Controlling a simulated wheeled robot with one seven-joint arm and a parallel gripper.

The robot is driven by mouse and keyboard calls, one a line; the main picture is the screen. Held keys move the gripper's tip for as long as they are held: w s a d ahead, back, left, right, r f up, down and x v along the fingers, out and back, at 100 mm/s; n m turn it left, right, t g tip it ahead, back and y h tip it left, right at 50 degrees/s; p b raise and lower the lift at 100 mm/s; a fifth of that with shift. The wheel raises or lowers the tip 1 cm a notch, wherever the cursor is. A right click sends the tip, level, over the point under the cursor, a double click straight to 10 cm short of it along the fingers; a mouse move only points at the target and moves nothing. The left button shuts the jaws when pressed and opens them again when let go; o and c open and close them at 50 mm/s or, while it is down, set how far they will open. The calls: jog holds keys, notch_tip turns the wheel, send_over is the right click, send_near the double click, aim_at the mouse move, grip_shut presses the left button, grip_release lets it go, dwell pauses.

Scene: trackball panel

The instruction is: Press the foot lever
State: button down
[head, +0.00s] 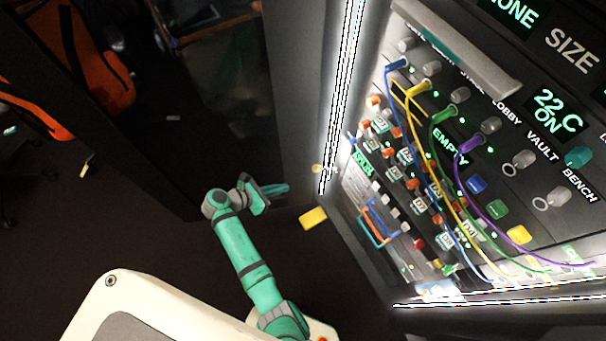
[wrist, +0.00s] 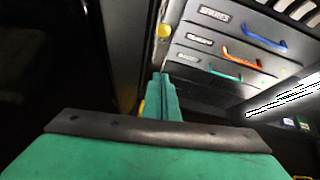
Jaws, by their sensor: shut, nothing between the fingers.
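A flat yellow pad (head: 313,217), which looks like the foot lever, sits low at the foot of the panel cabinet in the head view. My gripper (head: 286,188) is shut and empty, up and to the left of the pad in that picture, with a visible gap between them. In the wrist view the shut fingers (wrist: 163,76) point toward the cabinet. A yellow sliver (wrist: 141,108) beside the fingers may be part of the same pad; the fingers and gripper body hide the rest.
The panel (head: 440,150) with cables, knobs and buttons fills the right side. A round yellow knob (wrist: 163,31) is on the cabinet's edge. Drawers with a blue handle (wrist: 262,39), an orange handle (wrist: 243,61) and a green handle (wrist: 225,76) are nearby. Dark floor (head: 130,235) lies left.

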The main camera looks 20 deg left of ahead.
jog(key=shift+a, duration=0.1)
dwell(0.3)
jog(key=w+d+f, duration=0.2)
jog(key=w+d, duration=0.4)
jog(key=w, duration=0.3)
jog(key=shift+w+f, duration=0.25)
jog(key=shift+f, duration=0.15)
jog(key=shift+d, duration=0.1)
